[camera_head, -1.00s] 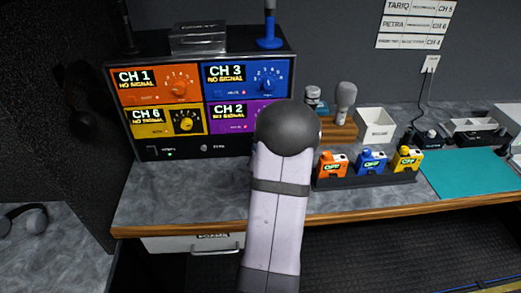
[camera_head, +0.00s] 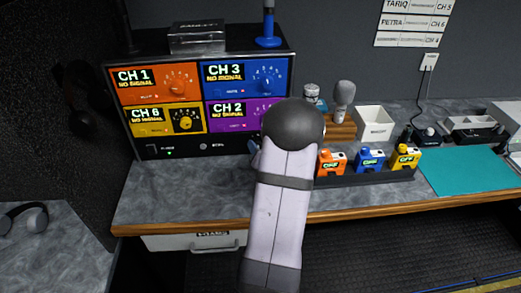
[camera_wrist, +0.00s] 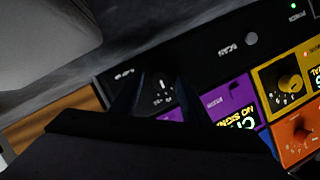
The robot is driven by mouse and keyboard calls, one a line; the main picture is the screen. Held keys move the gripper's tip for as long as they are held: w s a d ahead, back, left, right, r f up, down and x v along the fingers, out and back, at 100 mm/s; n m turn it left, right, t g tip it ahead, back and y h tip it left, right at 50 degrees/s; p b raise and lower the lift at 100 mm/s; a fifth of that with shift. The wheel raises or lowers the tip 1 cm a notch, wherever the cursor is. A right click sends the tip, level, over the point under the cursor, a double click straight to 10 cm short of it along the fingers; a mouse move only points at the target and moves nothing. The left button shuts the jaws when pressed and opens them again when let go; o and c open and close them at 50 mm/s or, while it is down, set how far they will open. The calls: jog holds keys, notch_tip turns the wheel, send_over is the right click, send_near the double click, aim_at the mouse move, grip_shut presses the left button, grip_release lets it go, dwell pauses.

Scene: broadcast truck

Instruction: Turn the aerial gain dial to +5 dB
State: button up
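In the wrist view a dark dial (camera_wrist: 157,84) with white marks around it sits on the black lower strip of the receiver rack. I cannot read its label or setting. My gripper (camera_wrist: 156,88) points at this dial, with its two dark fingers apart, one to each side of it. I cannot tell whether they touch it. In the head view my arm hides this corner of the rack (camera_head: 180,150), and only a small bluish part of my gripper shows left of the arm.
Orange (camera_head: 179,84), blue (camera_head: 266,84), yellow (camera_head: 185,122) and purple channel panels fill the rack above the strip. A small knob (camera_head: 203,146) is further left on it. Several coloured packs (camera_head: 371,160), a microphone (camera_head: 344,95) and a white bin (camera_head: 375,123) stand to the right.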

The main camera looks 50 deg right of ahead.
jog(key=shift+s, duration=0.1)
jog(key=shift+b+v, duration=0.5)
jog(key=shift+v, duration=3.1)
jog(key=w+a+n, duration=0.1)
jog(key=a, duration=0.1)
jog(key=w+a+f+n+g+y, duration=0.1)
jog(key=w, duration=0.1)
jog(key=w+a+g+p, duration=0.1)
jog(key=a, duration=0.1)
jog(key=shift+w+a+f+n+y, duration=0.2)
jog(key=shift+a+f+n+y, duration=0.1)
jog(key=shift+a+n+y, duration=0.1)
jog(key=a+n+g, duration=0.1)
jog(key=a, duration=0.2)
jog(key=a+f+n+g+y+p, duration=0.1)
jog(key=a, duration=0.2)
jog(key=w+a+n+g+y, duration=0.1)
jog(key=a, duration=0.2)
jog(key=shift+a+f, duration=0.25)
jog(key=shift+a, duration=0.05)
jog(key=s+a+r+n+g+y+p, duration=0.1)
jog(key=s+a+n+g+y, duration=0.1)
jog(key=s+a, duration=0.4)
jog(key=s+a+n+g+y+p, duration=0.1)
jog(key=s+a+n+g, duration=0.4)
jog(key=a, duration=1.1)
jog(key=shift+s+a+r+n+y, duration=0.2)
jog(key=shift+s+r+n+y, duration=0.2)
jog(key=shift+s, duration=0.1)
